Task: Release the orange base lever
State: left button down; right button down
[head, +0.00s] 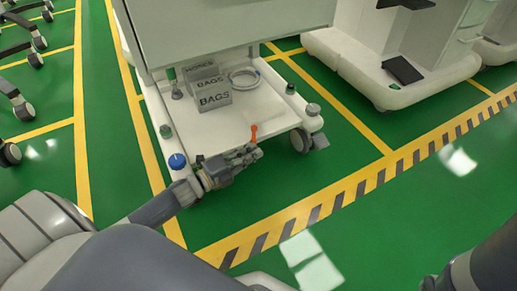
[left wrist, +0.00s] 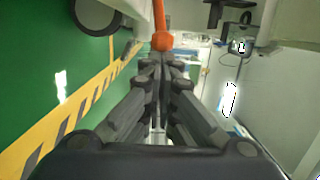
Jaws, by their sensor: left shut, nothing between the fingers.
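The orange base lever (head: 253,133) stands up at the front edge of the cart's white base (head: 235,122). In the left wrist view the orange lever (left wrist: 161,38) is right at the tips of my fingers, running up out of the frame. My left gripper (head: 254,152) is shut with nothing held, at the front of the base beside the lever's lower end. In the left wrist view my left gripper (left wrist: 160,62) has its fingers together. I cannot tell whether the fingertips touch the lever. The fingers of my right gripper are not in view; only part of my right arm shows.
On the cart base lie grey boxes marked BAGS (head: 214,97) and a coiled white tube (head: 244,78). A blue cap (head: 177,161) sits at the base's left front corner, a wheel (head: 299,140) at its right. Another cart (head: 350,50) stands back right. Green floor is open in front.

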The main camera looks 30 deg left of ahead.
pick_arm(q)
jog(key=shift+a+r+y, duration=0.15)
jog(key=shift+a+y, duration=0.15)
jog(key=shift+a, duration=0.7)
jog(key=shift+r, duration=0.1)
notch_tip(320, 180, up, 10)
jog(key=shift+s+d+f, duration=0.25)
jog(key=shift+d, duration=0.15)
